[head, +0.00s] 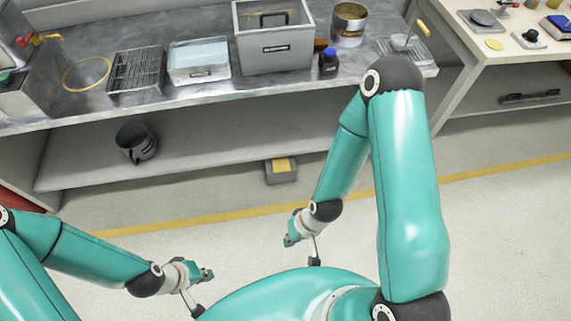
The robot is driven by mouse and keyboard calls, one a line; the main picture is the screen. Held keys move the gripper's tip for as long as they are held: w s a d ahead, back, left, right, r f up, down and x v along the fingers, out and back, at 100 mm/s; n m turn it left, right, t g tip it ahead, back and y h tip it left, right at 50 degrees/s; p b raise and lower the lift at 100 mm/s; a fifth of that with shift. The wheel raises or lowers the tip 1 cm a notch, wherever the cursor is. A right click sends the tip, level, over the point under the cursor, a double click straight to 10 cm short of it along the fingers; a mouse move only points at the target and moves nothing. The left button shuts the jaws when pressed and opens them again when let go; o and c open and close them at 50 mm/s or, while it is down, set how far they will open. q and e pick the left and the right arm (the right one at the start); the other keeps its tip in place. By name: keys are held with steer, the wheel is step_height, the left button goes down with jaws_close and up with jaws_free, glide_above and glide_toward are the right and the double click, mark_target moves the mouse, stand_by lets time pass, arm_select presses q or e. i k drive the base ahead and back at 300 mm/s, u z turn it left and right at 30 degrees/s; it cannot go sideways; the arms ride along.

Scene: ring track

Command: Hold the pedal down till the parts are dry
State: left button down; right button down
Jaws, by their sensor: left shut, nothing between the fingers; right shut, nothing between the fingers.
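The pedal (281,168), a grey block with a yellow top, sits on the floor below the front of the metal bench. No gripper touches it. My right gripper (288,242) is shut and empty, above the floor on the near side of the pedal. My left gripper (208,275) is shut and empty, lower and further left, also well apart from the pedal. I cannot make out the parts or tell whether they are dry.
A dark mug-like can (136,143) lies on the lower shelf (215,140). The floor around the pedal is clear.

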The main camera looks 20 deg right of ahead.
mark_target(280, 164)
steer(key=u, duration=0.1)
steer(key=i, duration=0.95)
steer(key=z, duration=0.1)
